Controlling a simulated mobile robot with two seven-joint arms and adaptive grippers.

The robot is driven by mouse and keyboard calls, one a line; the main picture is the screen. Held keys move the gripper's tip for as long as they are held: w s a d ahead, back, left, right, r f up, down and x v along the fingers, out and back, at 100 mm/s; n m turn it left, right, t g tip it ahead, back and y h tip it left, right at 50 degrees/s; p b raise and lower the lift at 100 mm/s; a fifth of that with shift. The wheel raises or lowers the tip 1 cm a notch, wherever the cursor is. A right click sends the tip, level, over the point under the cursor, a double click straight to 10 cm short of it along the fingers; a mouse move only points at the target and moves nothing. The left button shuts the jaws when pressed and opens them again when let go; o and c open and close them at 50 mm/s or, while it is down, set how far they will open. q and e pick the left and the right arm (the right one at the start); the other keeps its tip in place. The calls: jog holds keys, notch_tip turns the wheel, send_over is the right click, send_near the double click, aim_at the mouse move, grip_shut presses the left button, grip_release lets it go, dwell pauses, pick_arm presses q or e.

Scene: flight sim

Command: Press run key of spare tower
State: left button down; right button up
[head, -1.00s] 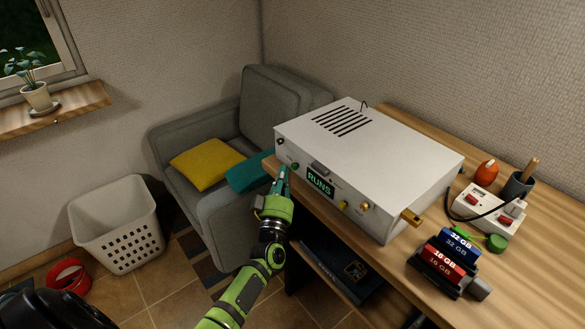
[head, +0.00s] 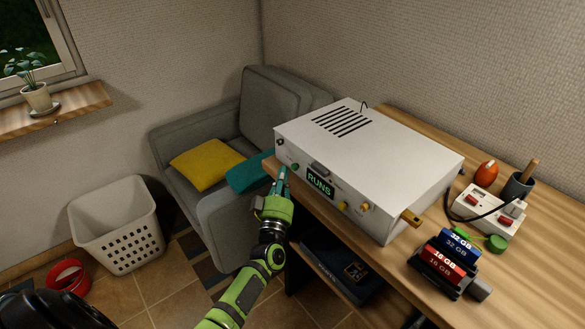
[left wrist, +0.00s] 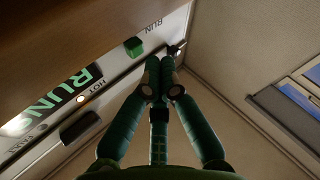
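The spare tower (head: 385,145) is a white box with slots in its top, standing on the desk. Its front panel has a lit green display reading RUNS (head: 320,183), also in the left wrist view (left wrist: 45,105). The green run key (left wrist: 133,46), beside the label RUN, shows in the left wrist view and as a small green spot in the head view (head: 295,167). My left gripper (head: 284,172) is at the panel's left end; its fingertips (left wrist: 159,68) are together, empty, beside the key. Contact cannot be told. My right gripper is not in view.
The desk edge runs below the panel. A grey armchair (head: 215,215) with cushions stands left. Memory modules (head: 445,262) and a power strip (head: 487,208) lie right.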

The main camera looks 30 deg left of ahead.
pick_arm(q)
jog(key=shift+w+d, duration=0.15)
jog(key=shift+w, duration=0.25)
jog(key=shift+w+d+b, duration=0.2)
jog(key=shift+w+b, duration=0.15)
jog(key=shift+w, duration=0.05)
dwell(0.8)
jog(key=shift+s+a, duration=0.1)
jog(key=shift+s, duration=0.05)
jog(key=shift+s+a+p, duration=0.25)
jog(key=shift+s+p, duration=0.2)
jog(key=shift+s, duration=0.2)
